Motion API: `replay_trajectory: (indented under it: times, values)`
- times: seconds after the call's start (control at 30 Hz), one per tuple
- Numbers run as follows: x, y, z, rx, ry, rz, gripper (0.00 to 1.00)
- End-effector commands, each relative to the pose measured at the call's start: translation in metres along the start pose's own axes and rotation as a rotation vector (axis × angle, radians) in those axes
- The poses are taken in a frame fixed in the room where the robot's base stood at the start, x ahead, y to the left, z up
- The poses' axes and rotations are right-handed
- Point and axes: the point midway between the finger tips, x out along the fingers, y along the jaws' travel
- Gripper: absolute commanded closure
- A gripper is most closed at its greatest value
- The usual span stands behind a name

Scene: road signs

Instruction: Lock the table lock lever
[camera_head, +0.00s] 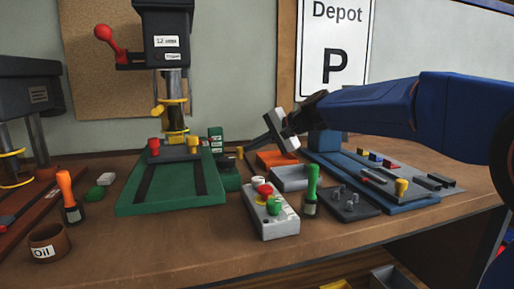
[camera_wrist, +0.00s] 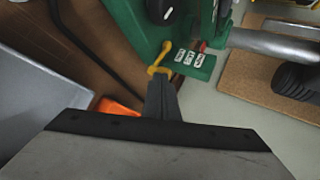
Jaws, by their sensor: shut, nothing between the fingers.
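A drill press with a green base (camera_head: 135,198) stands left of centre in the head view. A small yellow lever (camera_head: 239,151) sits low at the right of its column, near a green block with white labels (camera_head: 215,139). In the wrist view the yellow lever (camera_wrist: 158,62) is bent and lies right at the tips of my gripper (camera_wrist: 161,78). My gripper also shows in the head view (camera_head: 246,151), reaching in from the right. Its fingers are shut with nothing held. I cannot tell whether they touch the lever.
A grey control box with red and green buttons (camera_head: 270,213), a green-handled tool (camera_head: 311,185) and a grey tray (camera_head: 289,178) stand right of the press. An orange box (camera_head: 276,158) lies under my wrist. The front of the brown bench (camera_head: 165,245) is clear.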

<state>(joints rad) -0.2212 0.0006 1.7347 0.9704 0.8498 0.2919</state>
Motion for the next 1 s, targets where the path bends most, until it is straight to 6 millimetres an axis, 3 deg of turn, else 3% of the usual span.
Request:
replay_trajectory:
  times: [0.37,1.0]
  values:
    - [0.001,0.0,-0.003,-0.009,-0.016,0.002,1.0]
    - [0.021,-0.012,-0.033,-0.183,-0.297,0.0,1.0]
